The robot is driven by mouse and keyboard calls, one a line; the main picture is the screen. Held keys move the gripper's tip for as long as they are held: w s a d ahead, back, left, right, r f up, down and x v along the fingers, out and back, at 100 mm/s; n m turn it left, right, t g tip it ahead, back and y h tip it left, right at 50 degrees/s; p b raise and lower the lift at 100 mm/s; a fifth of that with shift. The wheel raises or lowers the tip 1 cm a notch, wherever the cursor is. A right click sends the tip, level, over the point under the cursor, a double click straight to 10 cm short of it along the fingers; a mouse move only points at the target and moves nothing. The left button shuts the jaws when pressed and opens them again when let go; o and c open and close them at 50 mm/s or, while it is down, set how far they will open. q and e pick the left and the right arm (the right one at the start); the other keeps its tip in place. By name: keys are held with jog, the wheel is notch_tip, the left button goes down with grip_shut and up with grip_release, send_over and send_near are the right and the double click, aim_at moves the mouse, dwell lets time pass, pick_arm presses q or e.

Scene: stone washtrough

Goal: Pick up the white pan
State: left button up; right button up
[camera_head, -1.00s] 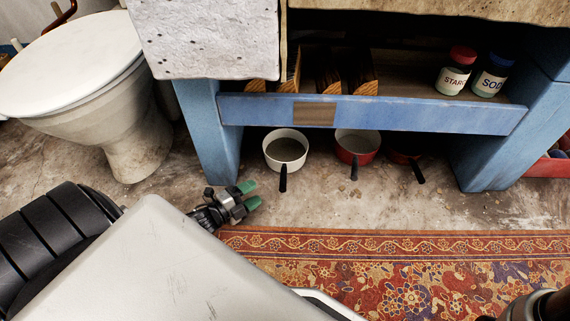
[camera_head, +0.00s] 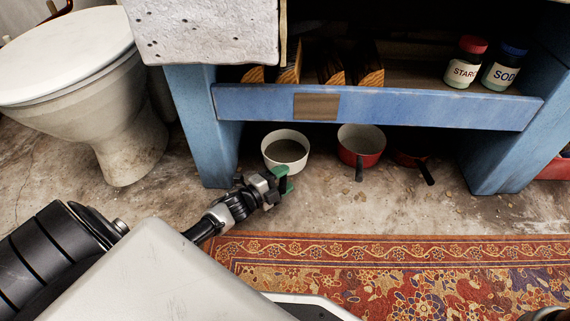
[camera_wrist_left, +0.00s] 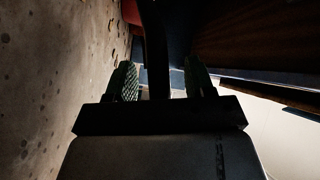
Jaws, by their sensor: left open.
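The white pan (camera_head: 285,151) stands on the stone floor under the blue washstand, its dark handle pointing toward me. My left gripper (camera_head: 283,179) is at the handle, its green fingertips on either side of it. In the left wrist view, the dark handle (camera_wrist_left: 155,45) runs between the two fingers of my left gripper (camera_wrist_left: 160,78), which are apart with gaps beside the handle. Part of the handle is hidden by the gripper in the head view. My right gripper is out of view.
A patterned rug (camera_head: 420,275) covers the front floor.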

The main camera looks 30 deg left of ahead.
pick_arm(q)
grip_shut()
jog(key=shift+w+r, duration=0.1)
jog(key=shift+r, duration=0.1)
dwell(0.4)
